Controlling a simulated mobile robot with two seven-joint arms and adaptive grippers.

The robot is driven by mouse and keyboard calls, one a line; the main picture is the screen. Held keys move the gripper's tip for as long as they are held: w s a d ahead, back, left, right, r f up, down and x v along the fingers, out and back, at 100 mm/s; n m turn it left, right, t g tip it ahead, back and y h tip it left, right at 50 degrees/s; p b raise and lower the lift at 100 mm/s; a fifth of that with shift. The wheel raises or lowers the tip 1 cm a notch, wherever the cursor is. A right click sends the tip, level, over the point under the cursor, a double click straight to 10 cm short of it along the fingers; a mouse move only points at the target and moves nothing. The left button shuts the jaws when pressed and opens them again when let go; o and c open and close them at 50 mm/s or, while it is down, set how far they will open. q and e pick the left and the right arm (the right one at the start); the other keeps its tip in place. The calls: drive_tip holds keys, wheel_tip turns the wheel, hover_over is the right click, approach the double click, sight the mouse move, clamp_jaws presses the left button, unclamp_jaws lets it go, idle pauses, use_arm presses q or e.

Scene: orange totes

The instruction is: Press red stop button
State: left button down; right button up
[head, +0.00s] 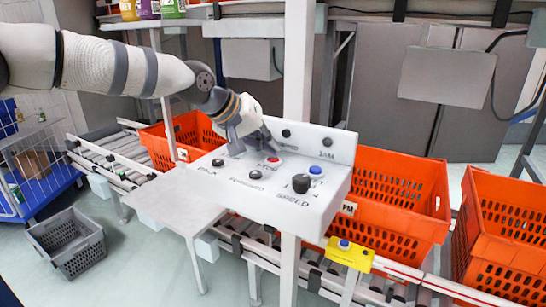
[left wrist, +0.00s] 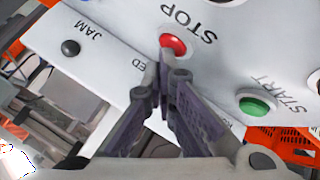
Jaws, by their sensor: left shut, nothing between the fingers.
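The red stop button (head: 273,159) sits on the white control panel (head: 300,207), and it also shows under the STOP label in the left wrist view (left wrist: 173,43). My left gripper (head: 269,148) reaches over the panel from the left, with its fingertips right beside the red button. In the left wrist view its fingers (left wrist: 163,55) are closed together and empty, and the tips overlap the button's edge. I cannot tell whether they touch it. The green start button (left wrist: 254,103) shows in the left wrist view. My right gripper is in neither view.
Other controls include a black speed knob (head: 301,184), a blue button (head: 316,170) and the black jam button (head: 327,142). Orange totes (head: 497,225) stand on the roller conveyor (head: 107,156) and at the right. A grey crate (head: 67,243) is on the floor.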

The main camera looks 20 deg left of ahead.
use_arm(q)
drive_tip(key=shift+f, duration=0.1)
drive_tip(key=shift+r, duration=0.95)
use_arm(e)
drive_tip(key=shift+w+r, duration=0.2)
use_arm(q)
drive_tip(key=shift+r, duration=0.1)
wheel_tip(320, 180, up, 3)
drive_tip(key=shift+f+p, duration=0.2)
drive_tip(key=shift+p, duration=0.1)
wheel_tip(320, 180, up, 2)
drive_tip(key=shift+r, duration=0.1)
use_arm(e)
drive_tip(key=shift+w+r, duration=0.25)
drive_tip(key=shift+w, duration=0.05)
